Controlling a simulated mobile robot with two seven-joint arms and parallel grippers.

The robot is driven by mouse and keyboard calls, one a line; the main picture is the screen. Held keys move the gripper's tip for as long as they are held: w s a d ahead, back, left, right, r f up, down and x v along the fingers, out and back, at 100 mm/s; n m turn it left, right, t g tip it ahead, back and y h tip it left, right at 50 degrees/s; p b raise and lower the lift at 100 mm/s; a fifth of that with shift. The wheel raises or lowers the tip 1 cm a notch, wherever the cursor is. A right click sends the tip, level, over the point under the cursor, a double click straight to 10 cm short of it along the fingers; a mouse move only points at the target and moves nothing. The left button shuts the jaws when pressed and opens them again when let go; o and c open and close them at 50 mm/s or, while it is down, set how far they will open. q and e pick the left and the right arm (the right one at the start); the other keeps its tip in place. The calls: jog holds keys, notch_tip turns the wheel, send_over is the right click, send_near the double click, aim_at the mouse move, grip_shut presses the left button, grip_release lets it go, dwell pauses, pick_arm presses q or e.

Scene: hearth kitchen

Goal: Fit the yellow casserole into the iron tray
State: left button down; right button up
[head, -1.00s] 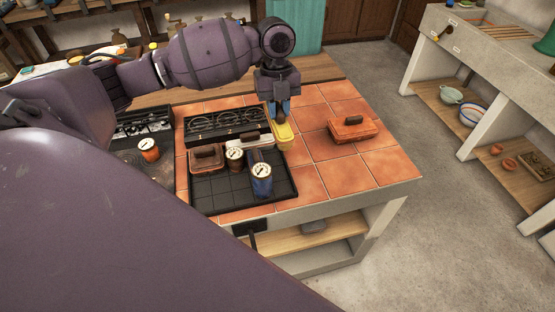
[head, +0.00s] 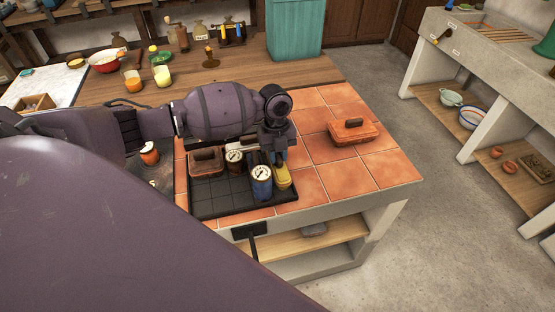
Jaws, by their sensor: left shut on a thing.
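The yellow casserole (head: 283,180) shows in the head view at the right side of the black iron tray (head: 222,204), beside a blue canister. My left gripper (head: 277,158) is above it, pointing down and shut on it; the fingertips are partly hidden. I cannot tell whether the casserole rests on the tray floor or hangs just above it. The tray also holds a brown casserole (head: 206,163), a dark canister (head: 235,161) and the blue canister (head: 261,184). My right gripper is not in view.
An orange lidded casserole (head: 353,131) stands on the terracotta tiles to the right, with bare tile around it. An orange jar (head: 149,154) stands left of the tray. My left arm hides the stove area behind the tray. The tray's front left is empty.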

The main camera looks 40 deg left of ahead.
pick_arm(q)
notch_tip(320, 180, down, 2)
jog(key=shift+f, duration=0.15)
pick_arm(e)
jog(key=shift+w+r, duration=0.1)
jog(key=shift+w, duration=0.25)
pick_arm(q)
jog(key=shift+f, duration=0.1)
jog(key=c, duration=1.2)
grip_release()
jog(key=shift+f, duration=0.1)
jog(key=shift+o, duration=0.9)
jog(key=r, duration=0.7)
jog(key=w+a+r, duration=0.1)
jog(key=r, duration=0.3)
jog(key=shift+a, duration=0.1)
jog(key=shift+w+r, duration=0.1)
jog(key=shift+r, duration=0.5)
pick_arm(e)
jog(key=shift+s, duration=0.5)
